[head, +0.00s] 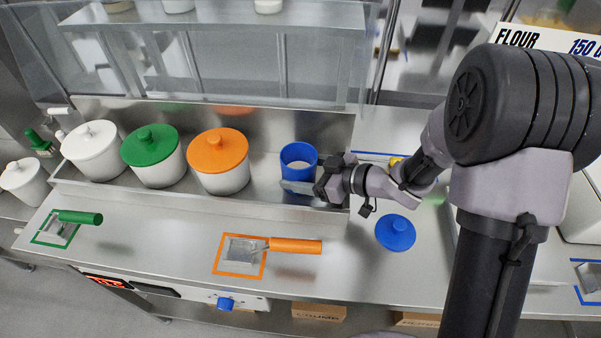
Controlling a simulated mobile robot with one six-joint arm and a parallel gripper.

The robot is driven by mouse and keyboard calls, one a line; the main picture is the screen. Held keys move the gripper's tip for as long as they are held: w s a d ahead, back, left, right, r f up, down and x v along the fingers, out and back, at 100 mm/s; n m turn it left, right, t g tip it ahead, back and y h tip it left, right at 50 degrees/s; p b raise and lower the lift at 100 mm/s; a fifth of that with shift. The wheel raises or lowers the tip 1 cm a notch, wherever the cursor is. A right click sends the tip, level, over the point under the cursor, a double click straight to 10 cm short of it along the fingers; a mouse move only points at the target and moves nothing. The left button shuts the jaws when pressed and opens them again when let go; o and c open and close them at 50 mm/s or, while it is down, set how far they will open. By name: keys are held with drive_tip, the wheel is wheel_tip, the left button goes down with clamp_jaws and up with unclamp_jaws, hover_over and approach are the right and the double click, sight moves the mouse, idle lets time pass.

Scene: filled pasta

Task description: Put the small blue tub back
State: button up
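A small open tub with a blue rim (285,156) stands in the back trough, right of the orange-lidded tub. Pale material or a pale inner wall shows inside it. A blue lid (395,233) with a knob lies apart on the counter, to the lower right. My gripper (299,187) reaches in from the right, low at the tub's front side. A pale flat piece extends from it across the tub's lower front. Whether the fingers touch or grip the tub is unclear, and the tub's base is hidden.
White tubs with white (92,143), green (150,146) and orange (218,152) lids line the trough (120,193) to the left. A green-handled scoop (78,217) and an orange-handled scoop (295,246) lie on taped outlines. A glass-fronted shelf (220,18) hangs above.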

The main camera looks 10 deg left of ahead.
drive_tip(key=shift+f, duration=0.15)
drive_tip(key=o, duration=1.9)
